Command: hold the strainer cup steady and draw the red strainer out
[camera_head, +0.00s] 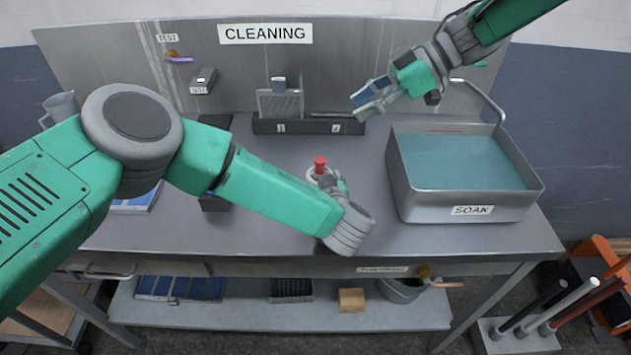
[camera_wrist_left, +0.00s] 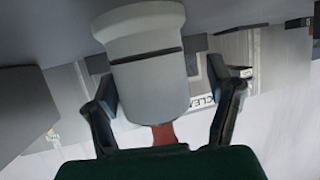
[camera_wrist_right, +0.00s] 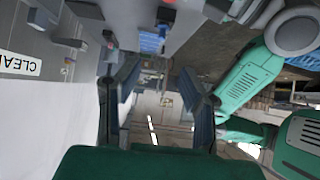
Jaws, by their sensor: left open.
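The strainer cup (camera_head: 314,174) is a small white cup at the middle of the table. The red strainer (camera_head: 320,163) stands up out of its top. In the left wrist view the cup (camera_wrist_left: 145,60) appears upside down, with a bit of red strainer (camera_wrist_left: 163,133) showing at its lower end. My left gripper (camera_head: 332,183) is at the cup, partly hidden by its own wrist. Its fingers are spread on either side of the cup, with gaps visible. My right gripper (camera_head: 368,98) is open and empty, raised above the back of the table, right of the cup.
A grey soak basin (camera_head: 465,205) of water with a tap stands at the right. A dark rack (camera_head: 305,126) with a grey panel is at the back. A blue-topped item (camera_head: 137,203) lies at the left under my left arm. Table between cup and basin is clear.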

